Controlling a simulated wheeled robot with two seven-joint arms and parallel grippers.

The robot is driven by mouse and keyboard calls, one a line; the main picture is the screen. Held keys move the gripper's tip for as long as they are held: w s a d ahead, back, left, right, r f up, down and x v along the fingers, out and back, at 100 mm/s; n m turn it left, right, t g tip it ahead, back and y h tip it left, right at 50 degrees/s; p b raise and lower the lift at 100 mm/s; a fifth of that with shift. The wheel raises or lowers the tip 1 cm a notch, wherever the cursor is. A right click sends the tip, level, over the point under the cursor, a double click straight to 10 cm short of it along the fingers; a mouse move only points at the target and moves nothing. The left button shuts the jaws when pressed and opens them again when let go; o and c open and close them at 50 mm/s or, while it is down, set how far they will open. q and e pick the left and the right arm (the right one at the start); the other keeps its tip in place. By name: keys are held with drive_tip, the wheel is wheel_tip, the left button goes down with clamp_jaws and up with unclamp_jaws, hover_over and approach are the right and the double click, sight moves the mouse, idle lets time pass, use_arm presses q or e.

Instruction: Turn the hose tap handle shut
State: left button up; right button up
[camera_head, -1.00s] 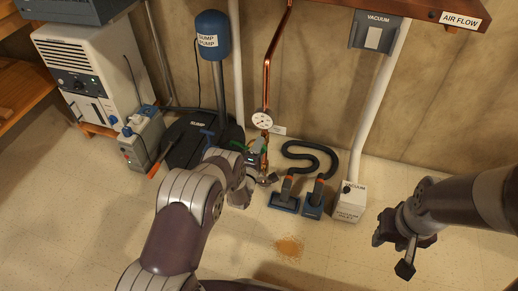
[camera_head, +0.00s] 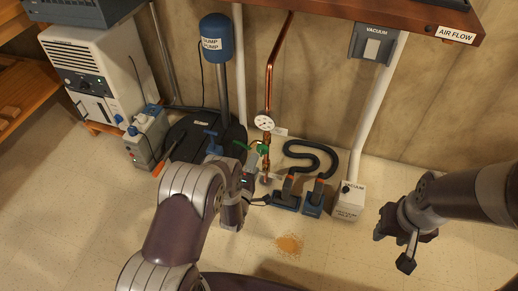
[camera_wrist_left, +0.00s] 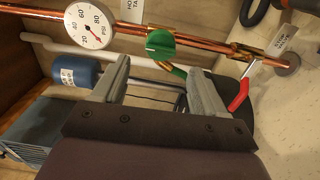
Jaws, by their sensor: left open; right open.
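The hose tap's green handle (camera_head: 262,148) sits low on the copper pipe (camera_head: 271,75), below the pressure gauge. In the left wrist view the round green handle (camera_wrist_left: 160,43) lies just beyond the fingertips, roughly between them. A tag partly reading "HO" and "TA" hangs behind it. My left gripper (camera_wrist_left: 160,72) is open and empty, apart from the handle. In the head view its fingers are hard to make out beside the pipe. My right gripper (camera_head: 405,247) is open and empty at the right, far from the tap.
A red lever (camera_wrist_left: 238,95) stands beside the tap, near a "STOP TAP" tag (camera_wrist_left: 282,39). The pressure gauge (camera_wrist_left: 89,26) is left of the handle. Vacuum heads (camera_head: 286,198) and a black hose (camera_head: 318,150) lie right of the pipe. The sump lid (camera_head: 190,140) is left.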

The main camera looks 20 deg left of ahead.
use_arm(q)
drive_tip(key=shift+s+p, duration=0.45)
drive_tip(key=shift+s, duration=1.75)
